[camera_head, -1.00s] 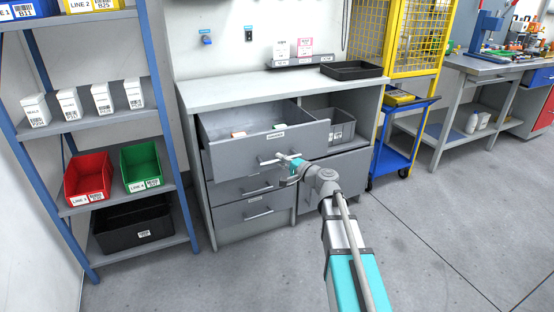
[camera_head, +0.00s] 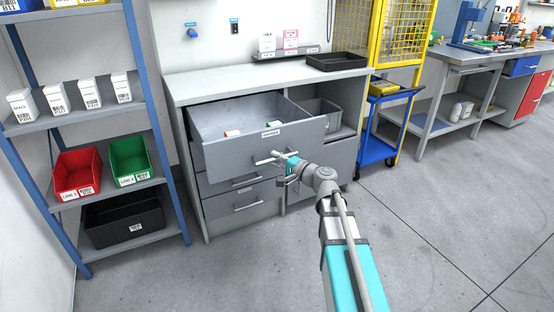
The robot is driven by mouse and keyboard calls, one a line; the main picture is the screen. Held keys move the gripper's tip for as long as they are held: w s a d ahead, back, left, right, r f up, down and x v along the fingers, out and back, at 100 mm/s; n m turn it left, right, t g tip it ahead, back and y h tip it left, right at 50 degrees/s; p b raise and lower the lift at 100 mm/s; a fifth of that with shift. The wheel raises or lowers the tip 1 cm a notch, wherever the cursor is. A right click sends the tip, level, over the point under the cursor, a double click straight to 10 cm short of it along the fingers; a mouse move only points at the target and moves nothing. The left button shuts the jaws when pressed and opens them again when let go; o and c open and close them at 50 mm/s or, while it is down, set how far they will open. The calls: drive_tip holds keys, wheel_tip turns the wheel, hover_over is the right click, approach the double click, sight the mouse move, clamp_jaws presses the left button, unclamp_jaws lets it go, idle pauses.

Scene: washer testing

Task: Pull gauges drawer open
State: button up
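The top drawer (camera_head: 235,150) of the grey cabinet is pulled well out, with its inside showing. A small label (camera_head: 271,134) on its front is too small to read. Its bar handle (camera_head: 262,161) is on the front, below the label. My gripper (camera_head: 279,156) is at the right part of this handle and looks shut on it, though the fingers are small here.
Two shut drawers (camera_head: 232,205) are below. A grey bin (camera_head: 322,114) stands in the open compartment at right. A blue shelf rack (camera_head: 150,183) with bins stands left, a blue cart (camera_head: 375,148) right. The floor (camera_head: 440,220) to the right is clear.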

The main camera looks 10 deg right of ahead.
drive_tip(key=shift+o, duration=1)
drive_tip(key=shift+d, duration=0.1)
drive_tip(key=v, duration=1.2)
